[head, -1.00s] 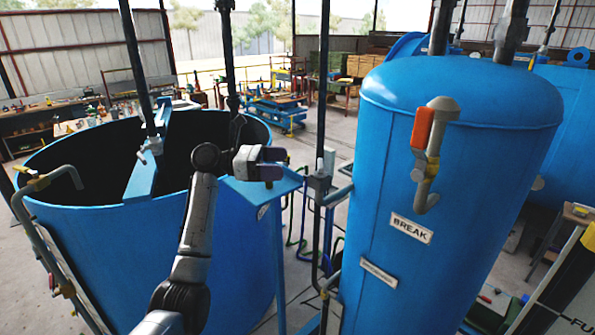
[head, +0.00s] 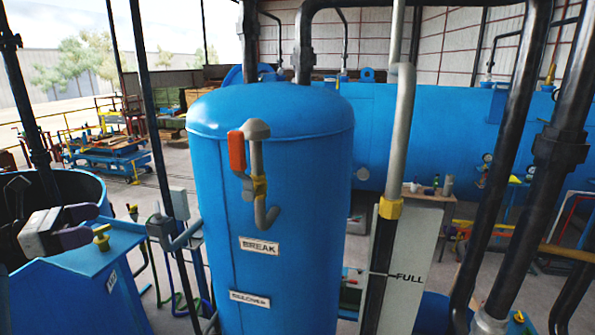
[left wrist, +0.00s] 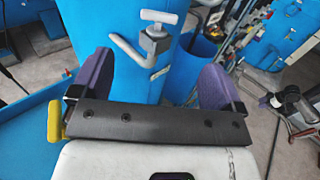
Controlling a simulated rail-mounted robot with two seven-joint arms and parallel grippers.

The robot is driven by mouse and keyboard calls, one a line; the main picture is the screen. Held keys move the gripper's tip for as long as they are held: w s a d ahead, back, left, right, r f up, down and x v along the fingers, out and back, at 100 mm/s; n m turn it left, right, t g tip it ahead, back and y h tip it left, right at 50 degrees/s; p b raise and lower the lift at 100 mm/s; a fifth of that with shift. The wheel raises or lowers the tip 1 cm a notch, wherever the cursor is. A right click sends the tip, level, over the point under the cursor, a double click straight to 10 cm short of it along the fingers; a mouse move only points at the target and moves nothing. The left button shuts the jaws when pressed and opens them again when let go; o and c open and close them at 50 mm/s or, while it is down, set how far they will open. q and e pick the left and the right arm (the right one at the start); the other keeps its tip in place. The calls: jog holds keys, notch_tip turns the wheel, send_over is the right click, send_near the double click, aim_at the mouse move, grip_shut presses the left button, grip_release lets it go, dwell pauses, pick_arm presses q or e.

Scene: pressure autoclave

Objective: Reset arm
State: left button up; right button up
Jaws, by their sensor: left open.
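My left gripper (head: 88,225) is at the left edge of the head view, with its purple fingers apart and nothing between them. It is over a blue stand (head: 75,280) with a yellow handle (head: 101,237). In the left wrist view the open fingers (left wrist: 156,78) frame part of a blue surface with a grey pipe and valve (left wrist: 150,45). A yellow handle (left wrist: 55,120) shows beside the gripper body; I cannot tell whether they touch. My right gripper is not in view.
A tall blue tank (head: 300,170) marked BREAK, with an orange-handled valve (head: 237,150), stands in the middle. Dark vertical pipes (head: 505,160) and a FULL gauge board (head: 408,255) are at right. A large blue vessel (head: 450,120) lies behind.

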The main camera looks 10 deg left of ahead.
pick_arm(q)
jog(key=s+d+f+m+y+p, duration=0.1)
jog(key=s+d+f+m+y, duration=0.35)
jog(key=d+f+m, duration=0.4)
jog(key=s+d+f+m+g+y, duration=0.1)
jog(key=s+d+f+m+y, duration=0.3)
jog(key=d+f+m+y, duration=0.45)
jog(key=s+d+f+m+y+p, duration=0.1)
jog(key=s+d+f+m+y, duration=0.1)
jog(key=s+d+f+m, duration=0.55)
jog(key=s+d+f+m+g, duration=0.2)
jog(key=s+f+g, duration=0.1)
jog(key=s+f, duration=0.6)
jog(key=s+d+f+m+g+h, duration=0.1)
jog(key=s+d+f+g, duration=0.2)
jog(key=s+f, duration=0.7)
jog(key=shift+m+g+h+p, duration=0.35)
jog(key=shift+g+p, duration=0.1)
jog(key=shift+g, duration=0.15)
